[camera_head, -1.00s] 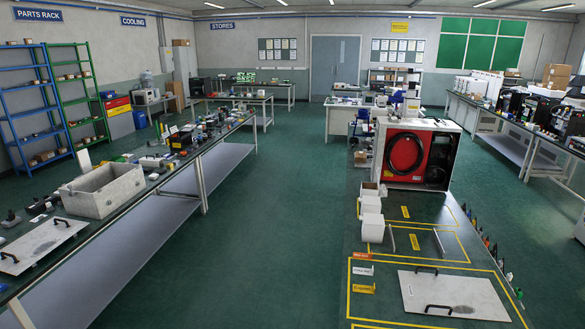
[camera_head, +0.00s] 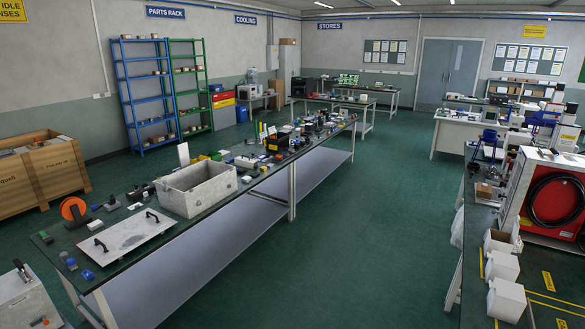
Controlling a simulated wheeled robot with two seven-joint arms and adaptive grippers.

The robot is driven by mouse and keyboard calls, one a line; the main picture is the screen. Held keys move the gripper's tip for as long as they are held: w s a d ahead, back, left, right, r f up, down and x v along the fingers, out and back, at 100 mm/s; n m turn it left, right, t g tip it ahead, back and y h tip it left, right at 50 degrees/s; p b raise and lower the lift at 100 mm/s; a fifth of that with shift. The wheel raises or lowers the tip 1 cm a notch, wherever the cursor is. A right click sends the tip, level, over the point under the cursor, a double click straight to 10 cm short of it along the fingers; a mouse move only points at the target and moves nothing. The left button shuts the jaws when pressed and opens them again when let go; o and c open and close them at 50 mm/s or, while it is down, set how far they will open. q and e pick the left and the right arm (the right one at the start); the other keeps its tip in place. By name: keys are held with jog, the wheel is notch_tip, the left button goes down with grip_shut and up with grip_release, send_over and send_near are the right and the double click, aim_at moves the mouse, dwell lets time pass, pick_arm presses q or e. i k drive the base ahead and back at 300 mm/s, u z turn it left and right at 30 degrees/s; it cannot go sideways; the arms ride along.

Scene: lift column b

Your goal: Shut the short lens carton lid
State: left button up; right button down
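No carton can be made out for certain as the short lens carton. Several small white box-like containers stand in a row on the right bench. The nearest white container (camera_head: 506,299) and the one behind it (camera_head: 501,267) are plain. The farthest white container (camera_head: 498,239) has something brown at its top. Their lids are too small to judge as open or shut. Neither of my grippers is in view.
The left bench (camera_head: 240,213) carries a grey open box (camera_head: 198,190), a metal plate with black handles (camera_head: 125,238) and many small parts. The green floor (camera_head: 345,235) between the benches is clear.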

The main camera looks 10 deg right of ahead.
aim_at(514, 233)
jog(key=i, duration=0.85)
jog(key=z, duration=1.15)
jog(key=i, duration=1.05)
jog(key=z, duration=0.65)
